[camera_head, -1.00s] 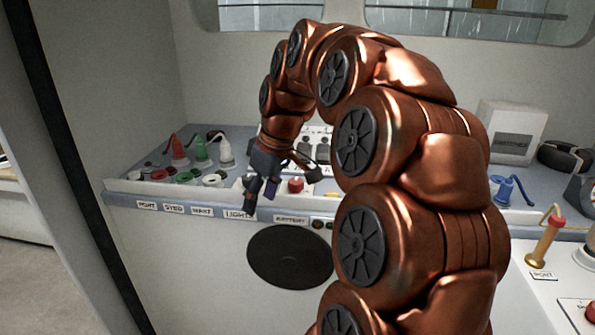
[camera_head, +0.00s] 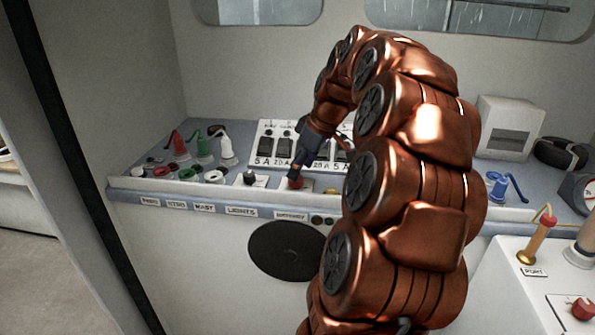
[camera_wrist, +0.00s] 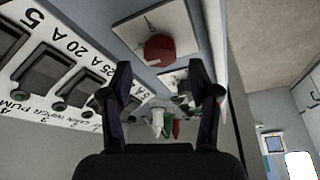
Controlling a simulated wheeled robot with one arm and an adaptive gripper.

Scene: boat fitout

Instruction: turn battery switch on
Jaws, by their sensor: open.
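The battery switch is a red knob (camera_head: 295,183) on a pale square plate, on the console ledge above the "BATTERY" label (camera_head: 291,215). My gripper (camera_head: 297,170) is right at the knob in the head view and partly covers it. In the wrist view my gripper (camera_wrist: 160,78) is open with nothing between its fingertips. There the red knob (camera_wrist: 160,48) lies just ahead of the fingertips, not enclosed by them. A pale mark shows on the knob. I cannot tell whether a finger touches it.
A dark knob (camera_head: 249,178) on its own plate sits left of the red one. A breaker panel (camera_head: 265,157) stands behind. Red, green and white plugs (camera_head: 202,148) stand at the left.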

